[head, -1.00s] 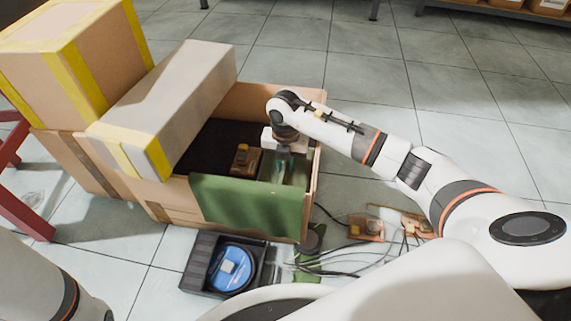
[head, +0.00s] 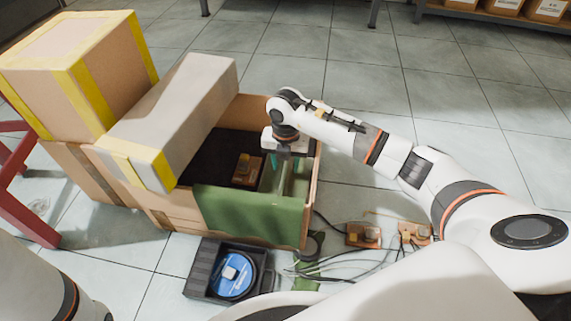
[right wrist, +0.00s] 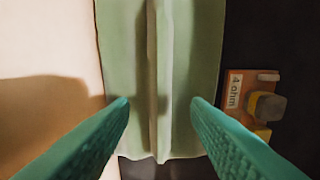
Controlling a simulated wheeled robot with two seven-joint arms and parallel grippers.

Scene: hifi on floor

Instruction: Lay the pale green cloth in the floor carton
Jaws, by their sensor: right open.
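The pale green cloth (head: 296,182) lies inside the floor carton (head: 311,195), at its right end. In the right wrist view the cloth (right wrist: 184,60) has raised folds running lengthwise, beside the carton's pale wall (right wrist: 45,60). My right gripper (head: 283,163) is inside the carton's opening, over the cloth. In the right wrist view its teal fingers (right wrist: 160,103) are apart, one on each side of the folds, with nothing gripped. Whether the fingers touch the cloth I cannot tell. My left gripper is out of view.
A dark green sheet (head: 250,217) hangs over the carton's front wall. A component marked 4 ohm (right wrist: 252,100) sits on the carton's dark floor. A long grey box (head: 175,115) covers the left part. A black tray with a blue disc (head: 233,277) and wired parts (head: 363,235) lie in front.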

